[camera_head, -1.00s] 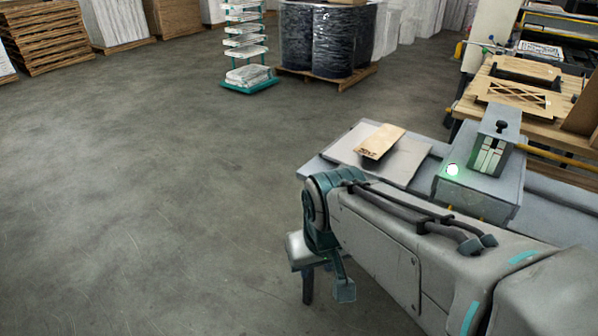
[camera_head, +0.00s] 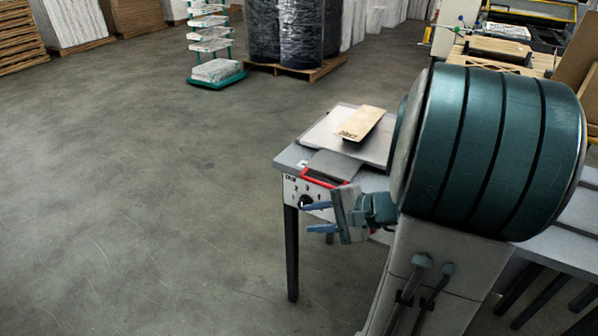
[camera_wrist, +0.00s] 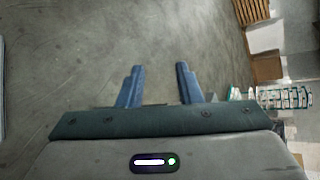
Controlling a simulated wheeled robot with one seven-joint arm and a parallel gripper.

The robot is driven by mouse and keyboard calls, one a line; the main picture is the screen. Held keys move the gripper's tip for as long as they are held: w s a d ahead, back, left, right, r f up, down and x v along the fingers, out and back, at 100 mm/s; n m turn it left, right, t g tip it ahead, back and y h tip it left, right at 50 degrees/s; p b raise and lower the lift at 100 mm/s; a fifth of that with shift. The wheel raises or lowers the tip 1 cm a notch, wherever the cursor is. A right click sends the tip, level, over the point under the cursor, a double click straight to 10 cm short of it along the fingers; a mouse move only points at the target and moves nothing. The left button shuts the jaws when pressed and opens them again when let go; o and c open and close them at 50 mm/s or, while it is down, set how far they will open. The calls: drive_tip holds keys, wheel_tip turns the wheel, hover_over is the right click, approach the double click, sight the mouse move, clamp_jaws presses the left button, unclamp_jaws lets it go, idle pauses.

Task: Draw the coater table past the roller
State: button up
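The coater table (camera_head: 312,137) is a flat pale plate on top of a grey bench at centre right in the head view. A thin wooden board (camera_head: 362,123) with dark lettering lies on it. A red-edged handle (camera_head: 318,181) sticks out at the plate's front end, above a numbered panel with a dark knob. The roller housing is hidden behind my arm. My gripper (camera_head: 308,217) is open and empty, beside the bench end just below the handle, fingers pointing left. In the wrist view the two blue fingers (camera_wrist: 160,68) stand apart over bare floor.
The grey bench (camera_head: 284,160) stands on dark legs. A pallet with black-wrapped drums (camera_head: 300,30) and a teal-based rack (camera_head: 215,72) stand at the back. Wooden items (camera_head: 498,46) lie on a table at upper right. The floor at left is clear.

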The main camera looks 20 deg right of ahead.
sight(328, 187)
drive_tip(key=w+d+f+m+t+h+b, duration=0.2)
drive_tip(key=d+m+t+h, duration=0.3)
drive_tip(key=d, duration=0.8)
drive_tip(key=shift+m+t+y, duration=0.5)
drive_tip(key=shift+m+t, duration=0.2)
drive_tip(key=p+x, duration=0.1)
drive_tip(key=x, duration=1.2)
drive_tip(key=shift+w+f, duration=0.1)
drive_tip(key=shift+w, duration=0.05)
drive_tip(key=shift+a, duration=0.1)
clamp_jaws()
